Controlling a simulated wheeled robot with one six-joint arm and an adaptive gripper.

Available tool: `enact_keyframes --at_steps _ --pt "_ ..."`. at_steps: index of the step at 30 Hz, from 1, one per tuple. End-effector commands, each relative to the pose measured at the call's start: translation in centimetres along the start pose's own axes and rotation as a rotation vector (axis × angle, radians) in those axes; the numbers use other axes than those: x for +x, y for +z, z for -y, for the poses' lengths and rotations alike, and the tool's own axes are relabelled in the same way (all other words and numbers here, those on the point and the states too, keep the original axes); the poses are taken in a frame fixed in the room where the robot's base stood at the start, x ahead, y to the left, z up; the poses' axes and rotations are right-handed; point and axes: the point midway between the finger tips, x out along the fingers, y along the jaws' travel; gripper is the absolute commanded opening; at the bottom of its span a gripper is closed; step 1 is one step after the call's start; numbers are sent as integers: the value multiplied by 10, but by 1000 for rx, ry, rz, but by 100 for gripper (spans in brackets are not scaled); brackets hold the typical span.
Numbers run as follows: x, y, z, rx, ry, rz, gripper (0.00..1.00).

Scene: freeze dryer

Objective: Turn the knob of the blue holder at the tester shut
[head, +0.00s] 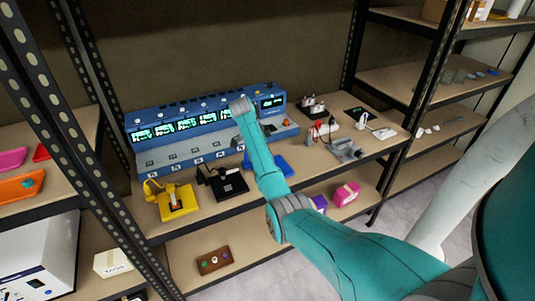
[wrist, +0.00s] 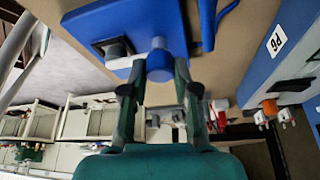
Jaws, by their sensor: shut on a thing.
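The blue holder shows in the wrist view (wrist: 130,22) as a flat blue body with a dark square part, and a round blue knob (wrist: 159,62) stands out from it. My gripper (wrist: 161,72) has its two dark fingers on either side of the knob, shut on it. In the head view the blue holder (head: 284,166) lies on the shelf in front of the tester (head: 185,150), partly hidden by my arm. The knob and my gripper are hidden behind my arm there. The tester is a long blue unit with several lit green displays.
A yellow holder (head: 176,207) and a black holder (head: 228,184) stand left of the blue one. Chargers and plugs (head: 318,108) and a grey metal device (head: 346,151) stand to the right. A pink box (head: 346,194) is on the shelf below. Dark uprights frame the shelf.

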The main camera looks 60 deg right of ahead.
Motion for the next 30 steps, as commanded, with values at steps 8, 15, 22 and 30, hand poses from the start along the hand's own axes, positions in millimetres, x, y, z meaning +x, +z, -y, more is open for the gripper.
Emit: enact_keyframes --at_steps 8,15,22,30 --pt "0 0 0 0 -1 1 0" --pt "0 0 0 0 -1 1 54" --pt "-2 0 0 -1 -1 0 54" --pt "-36 0 1 -1 -5 1 54"
